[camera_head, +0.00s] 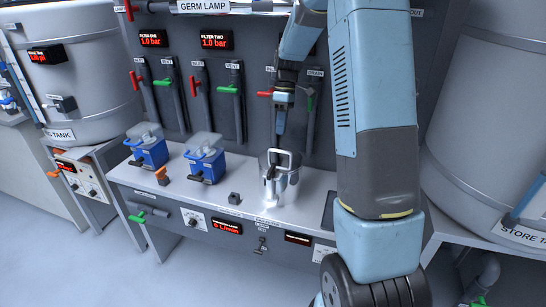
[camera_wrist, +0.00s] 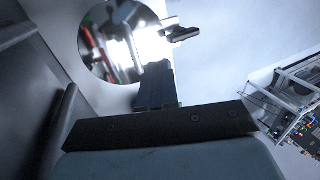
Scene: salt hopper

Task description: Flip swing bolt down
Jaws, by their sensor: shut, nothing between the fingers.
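My gripper (camera_head: 281,128) points down above a shiny steel vessel (camera_head: 282,183) on the grey bench. The vessel has a dark, upright loop-shaped handle (camera_head: 279,158). In the wrist view the gripper's dark fingers (camera_wrist: 155,70) are together with nothing between them. A round, mirror-like steel surface (camera_wrist: 120,42) lies beyond the fingertips, with a small dark-ended lever (camera_wrist: 183,34) at its right edge. Whether the fingertips touch anything is not clear. I cannot make out the swing bolt for certain in either view.
Two blue filter units with clear covers (camera_head: 148,148) (camera_head: 205,158) stand left of the vessel. The panel behind carries red and green valve handles (camera_head: 228,89). Large tanks (camera_head: 75,75) (camera_head: 490,120) flank the bench.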

